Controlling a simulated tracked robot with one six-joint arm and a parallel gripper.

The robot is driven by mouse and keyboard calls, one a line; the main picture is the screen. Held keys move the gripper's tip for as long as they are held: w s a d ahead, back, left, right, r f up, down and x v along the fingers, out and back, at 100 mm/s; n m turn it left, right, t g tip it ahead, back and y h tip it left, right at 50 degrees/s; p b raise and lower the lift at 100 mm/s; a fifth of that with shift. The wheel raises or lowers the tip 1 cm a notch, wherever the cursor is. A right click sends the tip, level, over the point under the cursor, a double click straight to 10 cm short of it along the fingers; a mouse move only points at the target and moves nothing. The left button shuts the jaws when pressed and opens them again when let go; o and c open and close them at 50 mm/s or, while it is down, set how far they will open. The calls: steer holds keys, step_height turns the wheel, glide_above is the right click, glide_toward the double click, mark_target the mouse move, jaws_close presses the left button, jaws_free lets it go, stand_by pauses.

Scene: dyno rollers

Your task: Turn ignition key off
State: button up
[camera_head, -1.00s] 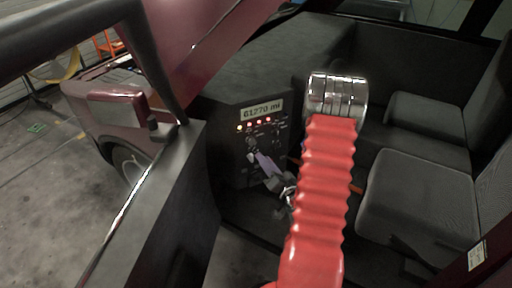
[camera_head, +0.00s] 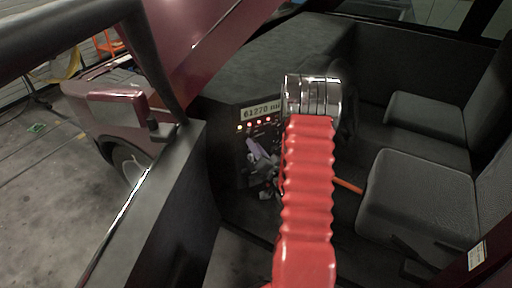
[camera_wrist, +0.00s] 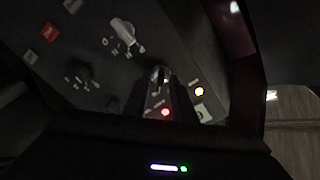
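The dashboard panel (camera_head: 240,171) stands left of my red arm, with a lit mileage display (camera_head: 258,112) and a row of lit lamps. My gripper (camera_head: 262,158) is close in front of the panel, below the lamps. In the wrist view my gripper (camera_wrist: 160,76) shows as dark fingers low in the middle, over the panel. A pale knob (camera_wrist: 126,36) with letters beside it is up and left of the fingertips, apart from them. A darker knob (camera_wrist: 84,74) sits left of them. I cannot tell which is the ignition key. The finger gap is unclear.
A red lamp (camera_wrist: 165,112) and a yellow lamp (camera_wrist: 199,91) are lit near the fingers. A red switch (camera_wrist: 50,32) is at upper left. Grey seats (camera_head: 410,195) stand at the right; the open car door (camera_head: 165,205) is at the left.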

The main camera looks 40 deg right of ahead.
jaws_close()
stand_by(0.5)
steer(key=shift+n, duration=4.4)
steer(key=shift+f, duration=0.1)
steer(key=shift+o, duration=0.5)
jaws_free()
